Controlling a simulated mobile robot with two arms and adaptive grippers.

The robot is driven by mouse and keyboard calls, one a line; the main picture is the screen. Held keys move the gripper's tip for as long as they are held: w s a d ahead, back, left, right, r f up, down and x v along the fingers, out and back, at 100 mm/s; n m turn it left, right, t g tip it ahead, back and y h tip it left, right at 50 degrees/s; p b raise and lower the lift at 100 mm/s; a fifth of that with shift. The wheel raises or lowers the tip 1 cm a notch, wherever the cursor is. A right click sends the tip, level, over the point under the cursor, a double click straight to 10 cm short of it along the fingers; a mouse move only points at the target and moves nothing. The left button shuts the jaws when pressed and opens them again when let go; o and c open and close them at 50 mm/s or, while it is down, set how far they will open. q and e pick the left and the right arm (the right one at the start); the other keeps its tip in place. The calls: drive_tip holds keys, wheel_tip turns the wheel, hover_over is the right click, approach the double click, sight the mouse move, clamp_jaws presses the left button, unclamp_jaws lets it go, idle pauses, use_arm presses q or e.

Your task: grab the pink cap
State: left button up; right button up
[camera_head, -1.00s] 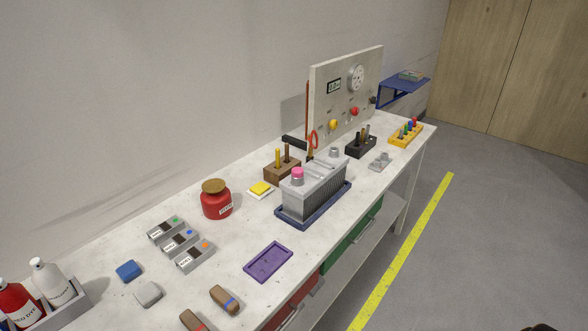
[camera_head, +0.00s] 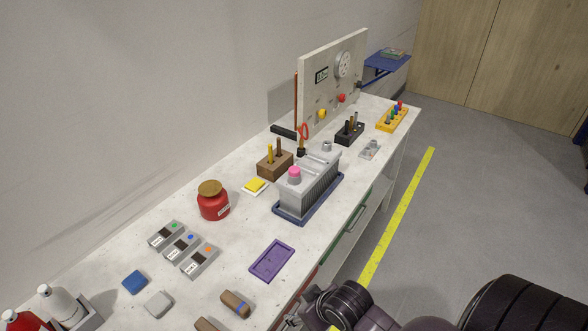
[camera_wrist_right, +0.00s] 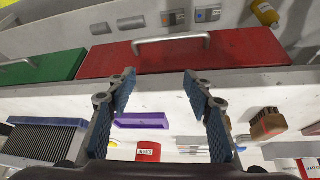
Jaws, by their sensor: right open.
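The pink cap (camera_head: 295,173) sits on the near end of the top of a grey ribbed box (camera_head: 308,190), which stands in a blue tray (camera_head: 284,216) on the workbench. A second, grey cap (camera_head: 327,146) is at the far end of the box. My right arm comes in at the bottom right of the head view, low in front of the bench edge. In the right wrist view my right gripper (camera_wrist_right: 158,76) is open and empty, facing the bench front. The ribbed box (camera_wrist_right: 40,142) shows there at the left; the pink cap does not. My left gripper is not in view.
A purple tray (camera_head: 272,261) lies nearer than the box. A red jar (camera_head: 213,201), a yellow pad (camera_head: 255,186) and a wooden block with pegs (camera_head: 275,165) stand behind. A red drawer (camera_wrist_right: 220,50) with a handle fronts the bench.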

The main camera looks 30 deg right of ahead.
drive_tip(key=w+d+r+t, duration=0.2)
drive_tip(key=w+d+r, duration=0.25)
drive_tip(key=w, duration=0.25)
drive_tip(key=w+d+r+t, duration=0.2)
drive_tip(key=w+d+r, duration=0.2)
drive_tip(key=w+r, duration=0.2)
drive_tip(key=m+t, duration=0.2)
drive_tip(key=t, duration=0.2)
approach(296, 170)
drive_tip(key=w, duration=0.3)
drive_tip(key=w+p, duration=0.1)
drive_tip(key=w+f+p, duration=0.1)
drive_tip(key=shift+a+f+h, duration=0.15)
drive_tip(key=shift+a+h, duration=0.1)
drive_tip(key=shift+h, duration=0.05)
drive_tip(key=p+x, duration=0.1)
drive_tip(key=x, duration=0.2)
drive_tip(key=shift+w+f, duration=0.4)
drive_tip(key=shift+w, duration=0.05)
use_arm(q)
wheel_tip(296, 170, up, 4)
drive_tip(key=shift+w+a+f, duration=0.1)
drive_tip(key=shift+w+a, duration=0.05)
use_arm(e)
drive_tip(key=c, duration=0.9)
